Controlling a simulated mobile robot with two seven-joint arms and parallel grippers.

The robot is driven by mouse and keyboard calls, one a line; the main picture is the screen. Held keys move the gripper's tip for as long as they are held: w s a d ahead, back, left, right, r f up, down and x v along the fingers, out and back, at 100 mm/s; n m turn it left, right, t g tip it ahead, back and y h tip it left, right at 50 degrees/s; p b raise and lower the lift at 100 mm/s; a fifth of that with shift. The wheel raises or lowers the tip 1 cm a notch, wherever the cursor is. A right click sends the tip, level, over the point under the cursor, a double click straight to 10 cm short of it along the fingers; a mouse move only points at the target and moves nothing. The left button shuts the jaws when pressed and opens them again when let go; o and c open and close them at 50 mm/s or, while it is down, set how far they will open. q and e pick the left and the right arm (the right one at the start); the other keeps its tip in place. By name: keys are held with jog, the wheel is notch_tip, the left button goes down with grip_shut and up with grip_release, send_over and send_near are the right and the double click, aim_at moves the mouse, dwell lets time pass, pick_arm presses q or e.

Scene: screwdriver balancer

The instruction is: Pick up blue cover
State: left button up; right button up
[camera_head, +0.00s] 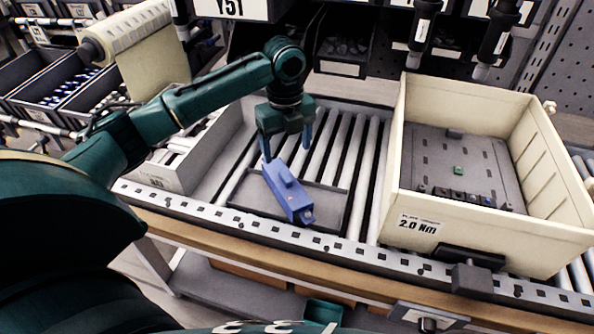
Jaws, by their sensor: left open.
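The blue cover (289,192) is a long, narrow blue piece with a raised part along its top. It lies slanted on a shallow grey tray (327,200) on the roller conveyor, its near end towards the tray's front edge. My left gripper (287,151) points down at the far end of the cover, its two fingers apart. The left finger overlaps the cover's far end in the picture; I cannot tell whether it touches. The right finger stands to the right of the cover, with a gap. My right gripper is not in view.
A cream bin (402,160) labelled 2.0 Nm stands on the rollers at the right, holding a grey panel (462,160). A white box (160,172) is at the left. Screwdrivers (494,42) hang at the upper right. Bare rollers (372,150) lie between tray and bin.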

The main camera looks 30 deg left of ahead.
aim_at(285, 176)
pick_arm(q)
jog(key=f, duration=0.6)
jog(key=shift+s+f, duration=0.2)
jog(key=shift+f, duration=0.2)
jog(key=shift+w+a+f, duration=0.1)
jog(key=shift+a+f, duration=0.05)
jog(key=shift+f, duration=1.4)
jog(key=shift+w+a+f, duration=0.1)
jog(key=shift+a+f, duration=0.05)
jog(key=shift+f, duration=1.35)
jog(key=shift+c, duration=0.2)
jog(key=c, duration=1)
